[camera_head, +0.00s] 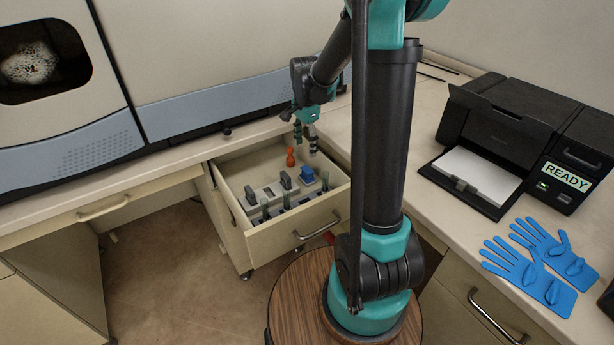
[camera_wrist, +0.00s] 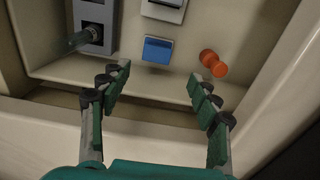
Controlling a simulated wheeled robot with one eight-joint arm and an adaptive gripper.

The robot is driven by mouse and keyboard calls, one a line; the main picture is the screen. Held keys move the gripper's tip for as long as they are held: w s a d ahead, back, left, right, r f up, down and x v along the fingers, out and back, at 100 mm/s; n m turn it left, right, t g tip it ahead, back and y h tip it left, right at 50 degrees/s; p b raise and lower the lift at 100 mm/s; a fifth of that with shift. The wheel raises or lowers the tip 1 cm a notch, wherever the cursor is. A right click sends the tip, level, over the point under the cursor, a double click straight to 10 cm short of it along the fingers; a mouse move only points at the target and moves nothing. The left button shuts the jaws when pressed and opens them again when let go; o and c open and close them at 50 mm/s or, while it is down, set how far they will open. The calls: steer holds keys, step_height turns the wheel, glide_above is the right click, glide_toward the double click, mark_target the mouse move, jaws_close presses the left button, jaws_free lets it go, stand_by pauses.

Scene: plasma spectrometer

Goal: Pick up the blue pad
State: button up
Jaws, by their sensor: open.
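The blue pad (camera_head: 307,175) is a small block in the open drawer, near its right end in the head view. In the wrist view the blue pad (camera_wrist: 157,50) lies beyond and between my fingertips, apart from them. My gripper (camera_head: 306,142) hangs above the back part of the drawer, pointing down. In the wrist view my gripper (camera_wrist: 158,78) has its two fingers spread with nothing between them.
The drawer (camera_head: 272,238) also holds an orange-red peg-like piece (camera_head: 290,157), close to the pad, and a grey holder (camera_wrist: 95,25) with dark and green pieces. A printer (camera_head: 520,135) and blue gloves (camera_head: 530,262) are on the right counter.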

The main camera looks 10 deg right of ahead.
glide_above(307, 169)
steer(key=f, duration=0.5)
steer(key=shift+a+f, duration=0.25)
steer(key=shift+f, duration=0.15)
steer(key=shift+s+d+f, duration=0.1)
steer(key=shift+d+f, duration=0.05)
steer(key=shift+f, duration=1.2)
steer(key=shift+s+d+f, duration=0.1)
steer(key=shift+f, duration=1.2)
steer(key=shift+c, duration=0.6)
steer(key=c, duration=1)
steer(key=shift+w, duration=0.1)
steer(key=shift+c, duration=0.2)
steer(key=shift+r, duration=0.1)
step_height(307, 169, up, 20)
